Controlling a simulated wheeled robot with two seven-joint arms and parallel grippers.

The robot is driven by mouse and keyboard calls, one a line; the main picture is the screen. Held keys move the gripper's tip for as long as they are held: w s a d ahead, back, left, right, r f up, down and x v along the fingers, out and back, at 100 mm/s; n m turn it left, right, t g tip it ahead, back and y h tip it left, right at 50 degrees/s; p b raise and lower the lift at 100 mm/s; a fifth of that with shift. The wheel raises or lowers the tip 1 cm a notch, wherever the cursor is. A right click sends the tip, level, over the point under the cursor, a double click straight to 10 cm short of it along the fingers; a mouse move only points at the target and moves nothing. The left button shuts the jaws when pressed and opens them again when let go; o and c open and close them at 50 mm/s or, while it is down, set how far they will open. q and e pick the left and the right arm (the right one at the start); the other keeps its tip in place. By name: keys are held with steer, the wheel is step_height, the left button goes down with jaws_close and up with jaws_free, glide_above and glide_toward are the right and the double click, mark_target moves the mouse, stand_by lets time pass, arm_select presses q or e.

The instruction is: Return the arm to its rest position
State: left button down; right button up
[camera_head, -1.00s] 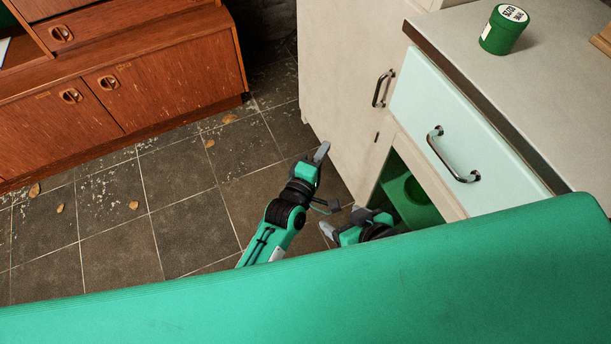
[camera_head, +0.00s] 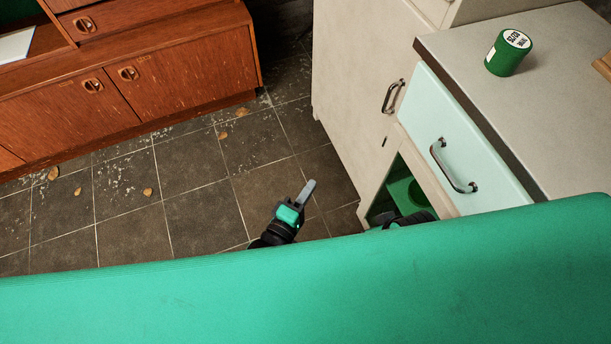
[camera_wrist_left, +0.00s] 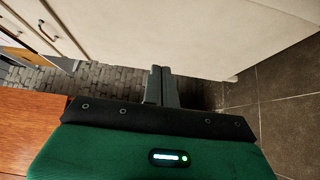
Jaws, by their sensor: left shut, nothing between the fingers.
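My left gripper (camera_head: 306,193) is in the lower middle of the head view, in front of the tiled floor and left of the cream cabinet. Its fingers are together and hold nothing. In the left wrist view the two grey fingers (camera_wrist_left: 162,86) lie side by side, pointing toward the pale cabinet front. Only the dark wrist and a bit of green of the left arm show; the rest is hidden behind my green body. A dark part of my right arm shows at the body's edge by the open cabinet compartment; its fingers are hidden.
A cream cabinet (camera_head: 355,90) with a pale mint drawer (camera_head: 455,135) stands right. A green tin (camera_head: 508,55) is on its worktop (camera_head: 560,95). A green-lined compartment (camera_head: 405,190) is open below. A teak wall unit (camera_head: 170,75) stands left. Debris lies on the tiled floor (camera_head: 190,165).

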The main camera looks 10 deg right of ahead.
arm_select(q)
steer(key=shift+s+a, duration=0.1)
steer(key=shift+s, duration=0.05)
arm_select(e)
steer(key=shift+f, duration=0.1)
